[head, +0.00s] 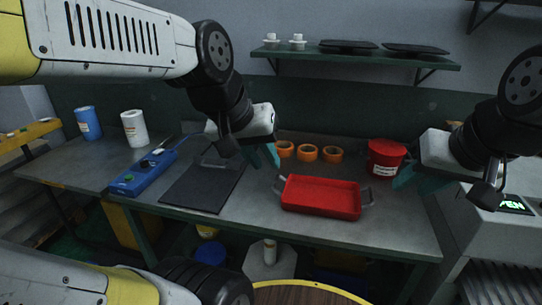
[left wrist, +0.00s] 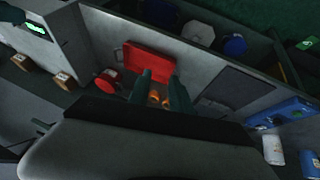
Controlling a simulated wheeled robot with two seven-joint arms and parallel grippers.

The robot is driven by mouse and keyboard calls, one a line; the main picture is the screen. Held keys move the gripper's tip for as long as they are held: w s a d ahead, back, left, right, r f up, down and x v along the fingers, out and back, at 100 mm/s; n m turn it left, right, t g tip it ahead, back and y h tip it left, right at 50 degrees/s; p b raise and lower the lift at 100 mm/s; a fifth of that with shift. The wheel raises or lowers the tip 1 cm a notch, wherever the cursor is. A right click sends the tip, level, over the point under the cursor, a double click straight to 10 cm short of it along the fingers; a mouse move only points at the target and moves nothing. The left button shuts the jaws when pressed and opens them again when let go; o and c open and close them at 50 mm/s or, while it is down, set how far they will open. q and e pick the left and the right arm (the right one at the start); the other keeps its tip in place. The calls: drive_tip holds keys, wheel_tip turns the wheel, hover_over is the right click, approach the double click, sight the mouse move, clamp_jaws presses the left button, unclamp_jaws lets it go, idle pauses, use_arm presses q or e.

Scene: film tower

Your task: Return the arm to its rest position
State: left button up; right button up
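My left gripper (head: 262,157) hangs in the air over the back of the workbench, between the dark mat and the red tray. Its teal fingers stand apart in the left wrist view (left wrist: 159,88), with nothing between the tips. My right gripper (head: 418,179) is in the air at the right, in front of the red bucket's right side. Its teal fingers look spread and empty. Both arms are raised above the bench.
On the bench (head: 245,222) are a red tray (head: 320,198), a dark mat (head: 203,187), a blue power strip (head: 143,175), orange rolls (head: 307,153) and a red bucket (head: 385,158). A shelf (head: 360,57) runs along the wall. A round wooden top (head: 305,295) stands in front.

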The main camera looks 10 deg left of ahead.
use_arm(q)
drive_tip(key=shift+s+a+m, duration=0.3)
drive_tip(key=shift+s+m, duration=0.3)
drive_tip(key=shift+s, duration=0.35)
